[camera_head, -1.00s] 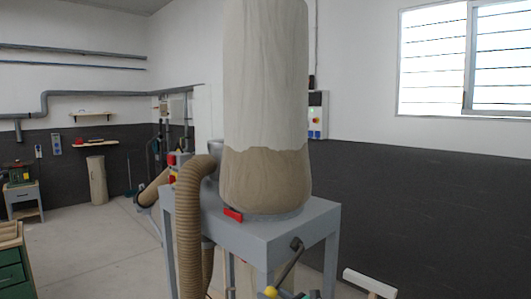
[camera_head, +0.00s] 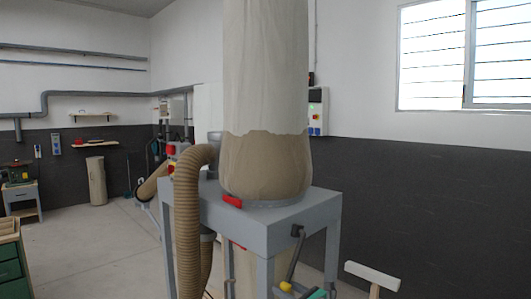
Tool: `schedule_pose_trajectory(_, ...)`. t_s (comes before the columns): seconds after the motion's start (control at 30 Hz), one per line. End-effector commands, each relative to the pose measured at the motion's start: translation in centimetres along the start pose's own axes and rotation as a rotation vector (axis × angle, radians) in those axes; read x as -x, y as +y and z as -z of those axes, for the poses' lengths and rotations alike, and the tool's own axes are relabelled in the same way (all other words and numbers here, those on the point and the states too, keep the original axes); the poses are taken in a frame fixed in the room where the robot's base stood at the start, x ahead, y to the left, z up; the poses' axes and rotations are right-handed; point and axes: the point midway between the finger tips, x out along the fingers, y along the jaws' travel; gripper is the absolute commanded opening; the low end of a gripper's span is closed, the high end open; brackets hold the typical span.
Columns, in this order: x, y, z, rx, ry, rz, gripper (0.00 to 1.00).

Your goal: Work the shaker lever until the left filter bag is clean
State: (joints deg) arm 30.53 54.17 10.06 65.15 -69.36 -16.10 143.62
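The filter bag (camera_head: 265,75) is a tall pale cloth bag standing on the grey collector stand (camera_head: 255,222). Its upper part is pale and its lower part is caked brown (camera_head: 266,165), with an uneven edge between. Its top is cut off by the frame; only one such bag shows. The shaker lever (camera_head: 294,258) hangs from a dark pivot on the front of the stand, slanting slightly left down to a yellow knob (camera_head: 285,287). Beside the knob, what looks like the tip of my gripper (camera_head: 316,294) shows as a small teal and dark piece, mostly cut off. Its hold cannot be seen.
A ribbed tan hose (camera_head: 187,220) curves down the stand's left side. A red clip (camera_head: 232,201) sits at the bag's base. A pale T-shaped support (camera_head: 372,276) stands at lower right. A green cabinet (camera_head: 10,262) is at the left edge. Open floor lies left.

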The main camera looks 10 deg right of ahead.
Motion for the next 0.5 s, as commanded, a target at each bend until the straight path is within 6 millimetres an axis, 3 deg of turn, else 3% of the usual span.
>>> schedule_pose_trajectory(0.03,0.0,-0.7,0.9,0.003,-0.002,0.001,0.43)
schedule_pose_trajectory(0.37,0.0,-1.2,0.7,0.001,-0.001,0.000,0.43)
schedule_pose_trajectory(0.5,0.0,-2.9,1.9,0.004,-0.001,0.001,0.43)
